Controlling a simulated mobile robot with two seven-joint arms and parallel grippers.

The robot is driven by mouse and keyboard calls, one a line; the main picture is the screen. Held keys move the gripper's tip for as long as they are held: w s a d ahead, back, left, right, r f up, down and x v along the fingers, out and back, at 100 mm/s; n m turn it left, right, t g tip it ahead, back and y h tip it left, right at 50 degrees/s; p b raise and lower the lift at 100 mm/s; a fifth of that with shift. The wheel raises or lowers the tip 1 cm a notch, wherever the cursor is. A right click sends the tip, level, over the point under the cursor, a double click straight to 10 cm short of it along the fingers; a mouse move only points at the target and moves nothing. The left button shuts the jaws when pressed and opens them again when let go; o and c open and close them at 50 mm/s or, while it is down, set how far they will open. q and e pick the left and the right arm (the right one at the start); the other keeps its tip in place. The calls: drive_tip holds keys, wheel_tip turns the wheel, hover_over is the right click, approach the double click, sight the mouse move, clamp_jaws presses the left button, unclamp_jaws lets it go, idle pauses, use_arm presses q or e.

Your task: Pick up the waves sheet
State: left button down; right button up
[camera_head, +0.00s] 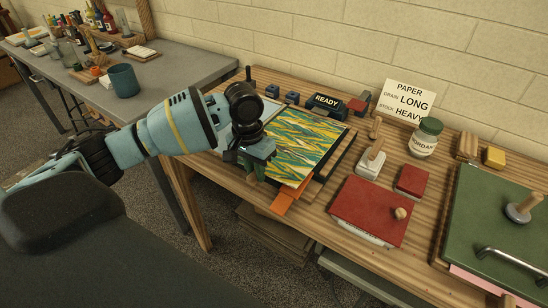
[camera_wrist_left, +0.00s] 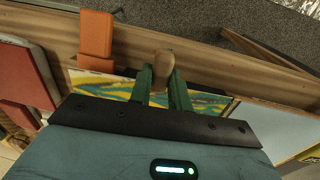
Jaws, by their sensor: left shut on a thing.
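The marbled sheet (camera_head: 305,142), with yellow, green, blue and white zigzag waves, lies flat at the table's front edge in the head view. It shows partly in the left wrist view (camera_wrist_left: 205,104), behind the fingers. My left gripper (camera_head: 258,168) is at the sheet's near left edge. In the left wrist view its green fingers (camera_wrist_left: 162,82) are shut on a rounded wooden knob (camera_wrist_left: 162,62) at that edge. I cannot tell how the knob joins the sheet. An orange tab (camera_head: 284,200) sticks out beside it. My right gripper is not in view.
A pale tray (camera_head: 222,137) lies left of the sheet, partly behind my arm. A red lidded box (camera_head: 368,210) stands to the right, with a stamp (camera_head: 371,163) and a jar (camera_head: 427,136) behind. A "READY" block (camera_head: 326,104) stands at the back.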

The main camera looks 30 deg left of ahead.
use_arm(q)
drive_tip(key=shift+r, duration=0.65)
wheel_tip(320, 180, up, 2)
drive_tip(key=shift+r, duration=0.1)
drive_tip(key=s+d+r+p, duration=0.1)
drive_tip(key=s+d+p, duration=0.1)
drive_tip(key=s+d, duration=0.8)
drive_tip(key=shift+s+d+r, duration=0.25)
drive_tip(key=shift+s+d, duration=0.1)
drive_tip(key=shift+d, duration=0.65)
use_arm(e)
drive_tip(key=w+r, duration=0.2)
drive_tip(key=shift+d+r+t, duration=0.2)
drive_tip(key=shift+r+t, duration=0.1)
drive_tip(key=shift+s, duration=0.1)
